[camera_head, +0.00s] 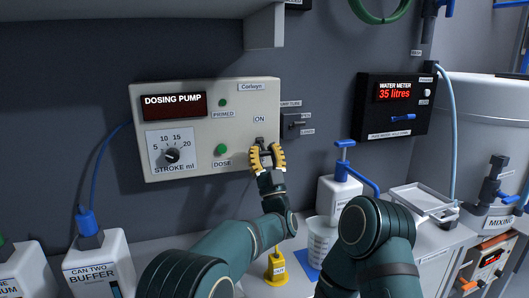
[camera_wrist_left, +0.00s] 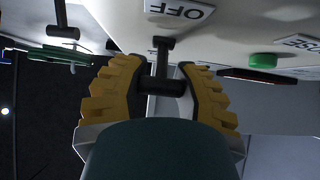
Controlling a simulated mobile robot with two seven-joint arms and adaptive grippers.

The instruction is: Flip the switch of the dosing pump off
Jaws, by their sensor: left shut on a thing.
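The dosing pump (camera_head: 232,136) is a cream box on the wall with a red "DOSING PUMP" display. Its dark switch lever (camera_wrist_left: 163,62) shows in the left wrist view beside the "OFF" label (camera_wrist_left: 179,8), with a crossbar at its end. My left gripper (camera_head: 266,157) is at the panel's lower right corner, below the "ON" label (camera_head: 259,119). In the left wrist view its yellow, black-padded fingers (camera_wrist_left: 160,88) are shut around the lever's crossbar. In the head view the gripper hides the "OFF" label and most of the switch. My right gripper is out of view.
A green dose button (camera_head: 221,150) and stroke knob (camera_head: 172,155) are left of the gripper. A small black switch box (camera_head: 294,125) is close on the right. Below stand a white pump bottle (camera_head: 335,193) and a yellow object (camera_head: 276,268).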

